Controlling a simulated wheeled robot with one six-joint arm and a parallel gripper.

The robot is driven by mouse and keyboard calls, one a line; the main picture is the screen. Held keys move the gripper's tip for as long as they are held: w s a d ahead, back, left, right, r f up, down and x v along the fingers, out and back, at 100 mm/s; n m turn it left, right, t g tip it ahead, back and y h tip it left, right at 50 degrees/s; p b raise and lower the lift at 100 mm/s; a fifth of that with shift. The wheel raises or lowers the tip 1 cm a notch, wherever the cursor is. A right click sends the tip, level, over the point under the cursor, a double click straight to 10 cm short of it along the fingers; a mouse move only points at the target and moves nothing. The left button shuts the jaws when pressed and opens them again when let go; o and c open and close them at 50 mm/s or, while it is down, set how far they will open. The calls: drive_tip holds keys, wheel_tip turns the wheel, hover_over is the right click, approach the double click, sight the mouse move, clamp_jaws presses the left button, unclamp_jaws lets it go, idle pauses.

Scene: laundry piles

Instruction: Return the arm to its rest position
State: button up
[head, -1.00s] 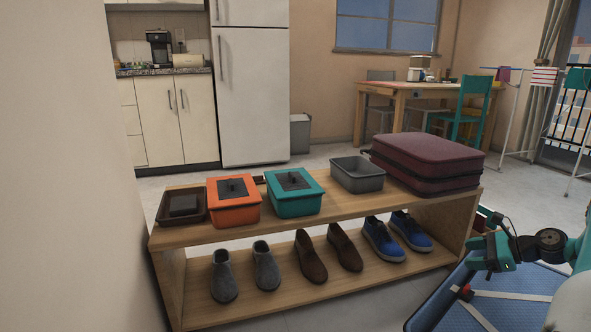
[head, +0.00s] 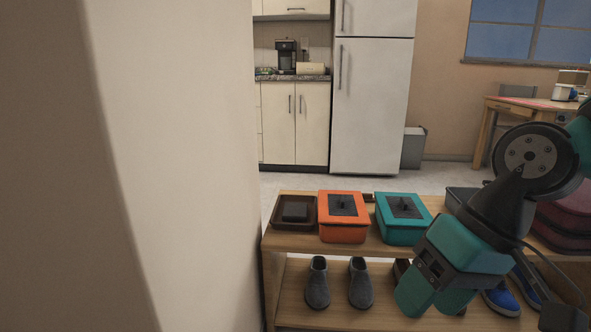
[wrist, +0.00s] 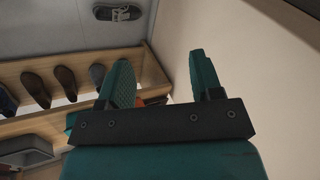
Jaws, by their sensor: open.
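My gripper (head: 432,302) is teal and black and hangs in front of the wooden shoe bench at the right of the head view. In the wrist view my gripper (wrist: 160,75) shows two teal fingers spread apart with nothing between them. The arm is bent, with its black wrist joint above the gripper. It hides part of the bench top and some shoes on the lower shelf.
The shoe bench (head: 290,242) holds a brown tray (head: 283,222), an orange box (head: 342,230) and a teal box (head: 400,235). Grey shoes (head: 318,290) stand below. A wall (head: 180,150) is close on the left. Floor shows behind the bench, before the fridge (head: 370,110).

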drive_tip(key=s+a+n, duration=0.1)
drive_tip(key=s+n, duration=0.3)
drive_tip(key=s, duration=0.3)
wheel_tip(320, 180, up, 38)
drive_tip(key=p, duration=3.8)
drive_tip(key=shift+h, duration=0.3)
drive_tip(key=shift+r, duration=0.1)
drive_tip(key=shift+c, duration=0.2)
